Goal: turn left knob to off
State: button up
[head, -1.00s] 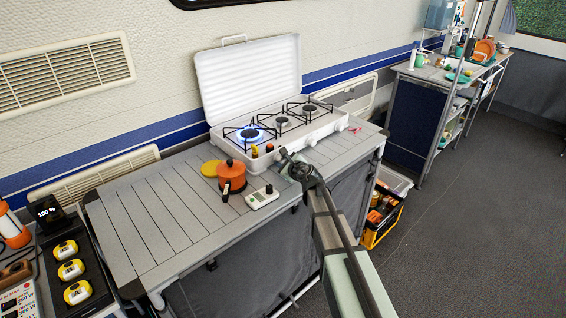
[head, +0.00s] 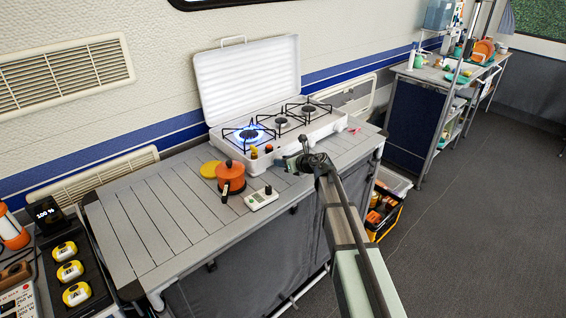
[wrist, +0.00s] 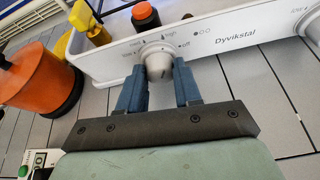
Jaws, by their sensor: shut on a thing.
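The left knob (wrist: 158,66) is a pale round knob on the white stove's front panel, with off, high and low marks around it in the wrist view. My gripper (wrist: 160,73) has its two blue fingers on either side of the knob and is shut on it. Which mark the knob points to is hard to tell. In the head view my gripper (head: 302,161) is at the stove's front, and it hides the knob. The left burner (head: 249,134) burns with a blue flame.
The table's left part is clear.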

jog(key=m, duration=0.1)
jog(key=m+g+y, duration=0.1)
jog(key=m+y, duration=0.1)
jog(key=shift+w+d+f+m+g, duration=0.1)
jog(key=shift+w+d+m+g, duration=0.1)
jog(key=shift+w+m+g, duration=0.1)
jog(key=shift+f+m+g+y, duration=0.1)
jog(key=shift+m+g+y, duration=0.4)
jog(key=shift+m+y, duration=0.7)
jog(key=shift+m, duration=0.3)
jog(key=o, duration=1)
jog(key=shift+o, duration=0.2)
